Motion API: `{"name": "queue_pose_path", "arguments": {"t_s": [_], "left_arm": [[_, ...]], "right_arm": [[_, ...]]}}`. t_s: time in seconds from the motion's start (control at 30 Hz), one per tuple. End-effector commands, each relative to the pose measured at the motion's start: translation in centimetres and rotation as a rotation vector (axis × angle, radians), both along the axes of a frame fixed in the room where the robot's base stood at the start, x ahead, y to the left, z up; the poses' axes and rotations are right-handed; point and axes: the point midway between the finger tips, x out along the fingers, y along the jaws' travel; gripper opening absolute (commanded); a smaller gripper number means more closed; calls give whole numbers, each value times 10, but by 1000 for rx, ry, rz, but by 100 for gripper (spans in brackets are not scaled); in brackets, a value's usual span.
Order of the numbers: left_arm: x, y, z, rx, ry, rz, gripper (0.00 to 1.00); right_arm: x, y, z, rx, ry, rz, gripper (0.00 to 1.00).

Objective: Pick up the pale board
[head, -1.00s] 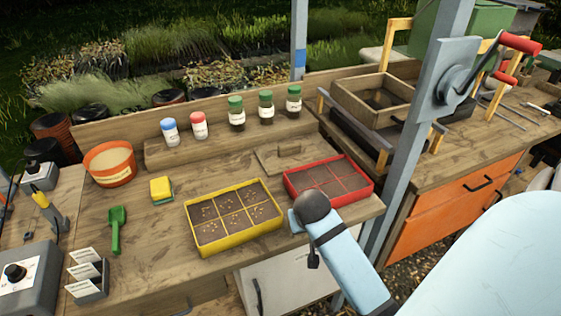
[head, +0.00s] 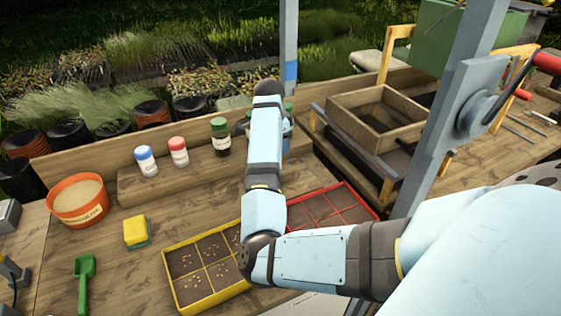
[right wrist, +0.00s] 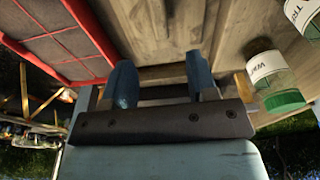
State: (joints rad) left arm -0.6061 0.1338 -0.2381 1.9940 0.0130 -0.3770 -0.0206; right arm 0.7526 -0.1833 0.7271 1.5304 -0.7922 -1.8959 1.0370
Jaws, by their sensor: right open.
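In the head view my right arm now covers the spot behind the red tray (head: 325,210), and the pale board is hidden there. In the right wrist view my right gripper (right wrist: 163,82) is open, its two blue fingers apart with nothing held between them. I cannot clearly tell the board's edges from the bench or shelf there. The red tray (right wrist: 88,82) lies left of the fingers in that view. My left gripper is not in view.
Green-lidded jars stand near the fingers, one at the right of the wrist view (right wrist: 272,82); another (head: 220,135) shows beside my arm. A yellow seed tray (head: 178,290), yellow sponge (head: 136,232), orange pot (head: 78,203) and wooden box (head: 350,105) share the bench. A grey post (head: 435,150) stands right.

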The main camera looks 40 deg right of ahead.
Motion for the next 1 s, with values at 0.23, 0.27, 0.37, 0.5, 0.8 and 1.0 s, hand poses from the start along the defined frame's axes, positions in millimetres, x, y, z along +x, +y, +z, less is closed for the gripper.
{"name": "queue_pose_path", "arguments": {"t_s": [0.23,0.27,0.37,0.5,0.8,1.0], "left_arm": [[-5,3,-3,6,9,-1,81],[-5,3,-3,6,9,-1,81],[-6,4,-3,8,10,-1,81],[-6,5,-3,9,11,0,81],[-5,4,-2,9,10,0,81],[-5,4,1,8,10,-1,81]], "right_arm": [[2,0,-13,9,4,-12,53],[1,-1,-19,9,5,-12,53],[0,-4,-39,10,4,-11,53],[-1,-7,-65,10,4,-10,53],[-3,-9,-90,8,3,-11,53],[-9,-7,-120,8,2,-10,53]]}}
